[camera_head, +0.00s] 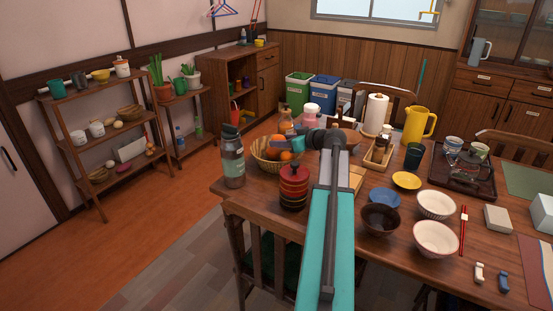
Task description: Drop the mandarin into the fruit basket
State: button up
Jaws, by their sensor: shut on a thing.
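The fruit basket (259,158) is a woven bowl near the left end of the wooden table, with several orange fruits (272,154) in it. My gripper (295,142) is at the basket's right side, over its rim as seen from here. It is shut on a small orange mandarin (298,146), which is partly hidden by the fingers. The mandarin looks close to the fruits in the basket; I cannot tell whether it touches them.
A grey bottle (232,158) stands left of the basket, and a stack of dark and red containers (293,188) stands in front of it. Jars (286,121) stand behind. Bowls (436,239), a yellow pitcher (420,123) and a dark tray (484,187) fill the right side.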

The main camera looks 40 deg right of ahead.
jog(key=shift+f, duration=0.45)
jog(key=o, duration=1.1)
jog(key=shift+o, duration=0.2)
jog(key=shift+s, duration=0.1)
jog(key=v, duration=1.3)
jog(key=shift+s+r+p, duration=0.2)
jog(key=shift+s+p, duration=0.05)
jog(key=shift+p, duration=0.05)
jog(key=shift+r, duration=0.15)
